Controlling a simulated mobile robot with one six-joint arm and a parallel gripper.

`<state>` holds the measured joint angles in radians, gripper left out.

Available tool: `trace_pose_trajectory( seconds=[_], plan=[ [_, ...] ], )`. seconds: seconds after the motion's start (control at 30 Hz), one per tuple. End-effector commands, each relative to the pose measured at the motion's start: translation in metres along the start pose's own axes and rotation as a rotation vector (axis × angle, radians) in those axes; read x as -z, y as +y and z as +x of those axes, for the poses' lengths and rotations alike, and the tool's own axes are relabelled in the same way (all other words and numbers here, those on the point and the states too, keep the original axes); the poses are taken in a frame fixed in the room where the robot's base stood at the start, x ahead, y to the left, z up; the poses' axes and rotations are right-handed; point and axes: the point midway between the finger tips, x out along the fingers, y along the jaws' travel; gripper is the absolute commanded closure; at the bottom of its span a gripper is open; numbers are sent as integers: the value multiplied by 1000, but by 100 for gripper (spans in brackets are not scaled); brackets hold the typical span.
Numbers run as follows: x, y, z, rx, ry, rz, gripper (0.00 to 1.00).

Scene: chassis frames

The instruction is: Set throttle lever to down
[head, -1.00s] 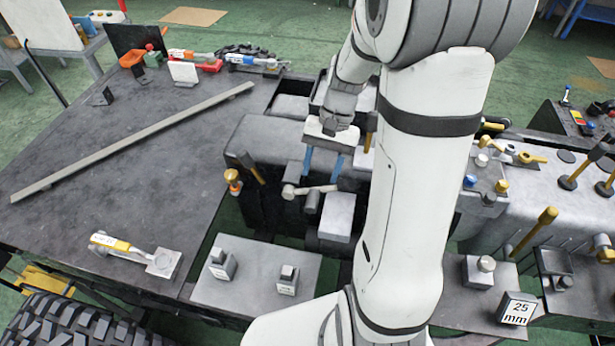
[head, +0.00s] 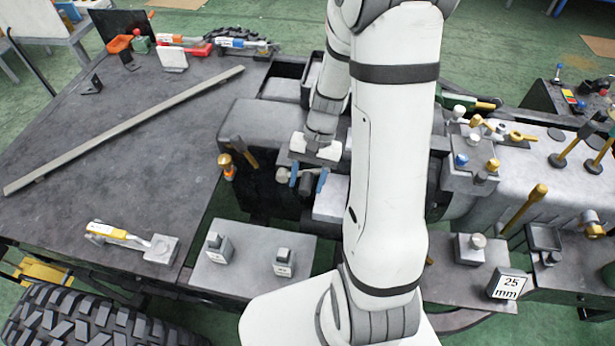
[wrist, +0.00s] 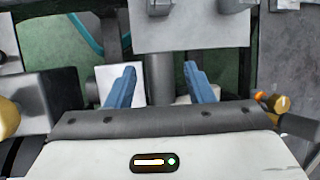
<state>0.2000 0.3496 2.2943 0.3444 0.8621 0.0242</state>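A light grey lever with a rounded knob (head: 282,174) lies roughly level on the dark machine side in the head view; I take it for the throttle lever, but no label shows. My gripper (head: 309,178) is down at this lever, with its blue fingers apart. The knob shows just left of the left finger, and the rest of the lever is largely hidden by the fingers. In the wrist view my gripper (wrist: 160,85) is open, with a dark grey cylinder (wrist: 160,80) beyond the gap. Contact with the lever cannot be told.
A pale block (head: 330,198) stands close right of the fingers. An orange-topped post (head: 226,162) and a dark stick are on the left. A grey plate (head: 222,285) with two small blocks lies in front. Yellow-handled levers (head: 525,208) stand at the right.

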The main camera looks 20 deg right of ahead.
Motion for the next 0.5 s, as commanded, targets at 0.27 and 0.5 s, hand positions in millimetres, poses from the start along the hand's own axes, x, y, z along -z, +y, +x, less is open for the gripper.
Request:
trace_pose_trajectory(
  seconds=[0.27,0.5],
  plan=[
    [0,0,0,0,0,0,75],
    [0,0,0,0,0,0,95]
  ],
)
